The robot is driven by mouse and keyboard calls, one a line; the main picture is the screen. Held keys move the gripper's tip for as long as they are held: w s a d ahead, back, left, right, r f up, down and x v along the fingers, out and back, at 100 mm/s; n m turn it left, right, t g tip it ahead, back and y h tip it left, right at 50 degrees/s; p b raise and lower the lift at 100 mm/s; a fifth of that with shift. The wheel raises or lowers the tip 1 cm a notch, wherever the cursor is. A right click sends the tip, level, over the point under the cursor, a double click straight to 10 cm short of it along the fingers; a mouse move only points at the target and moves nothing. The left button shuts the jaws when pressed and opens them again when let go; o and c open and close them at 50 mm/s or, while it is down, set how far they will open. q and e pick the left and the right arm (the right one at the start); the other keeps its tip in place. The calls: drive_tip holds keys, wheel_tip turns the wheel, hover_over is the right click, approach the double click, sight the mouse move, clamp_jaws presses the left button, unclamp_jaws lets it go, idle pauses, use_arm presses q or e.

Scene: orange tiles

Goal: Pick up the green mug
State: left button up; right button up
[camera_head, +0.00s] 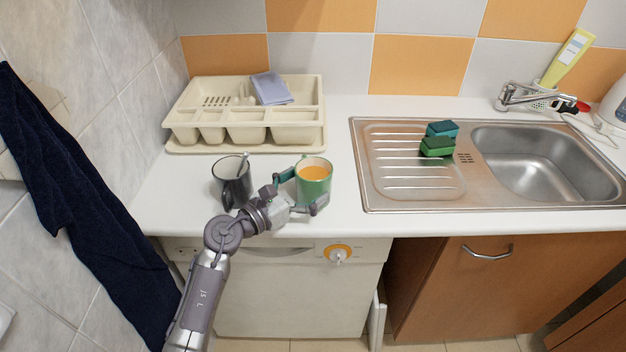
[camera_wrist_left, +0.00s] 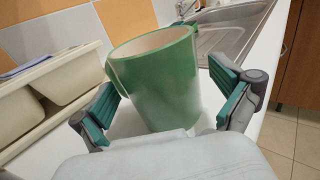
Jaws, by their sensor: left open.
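The green mug (camera_head: 313,183) stands upright on the white counter, with orange showing inside it in the head view. In the left wrist view the green mug (camera_wrist_left: 157,80) fills the middle, between the two fingers. My left gripper (camera_head: 303,190) is open around the mug, one finger on each side. In the left wrist view, gaps show between the mug and the teal pads of the left gripper (camera_wrist_left: 165,105), clearest on the right side. The mug's lower part is partly hidden by the gripper in the head view. My right gripper is not in view.
A dark mug (camera_head: 232,180) with a spoon-like handle in it stands just left of my gripper. A cream cutlery tray (camera_head: 310,131) lies behind. A steel sink (camera_head: 410,202) with sponges (camera_head: 437,147) is to the right. The counter's front edge is close.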

use_arm(q)
drive_tip(key=shift+x, duration=1.15)
drive_tip(key=shift+a, duration=0.1)
drive_tip(key=c, duration=1.3)
drive_tip(key=shift+c, duration=1.3)
drive_tip(key=shift+r, duration=0.1)
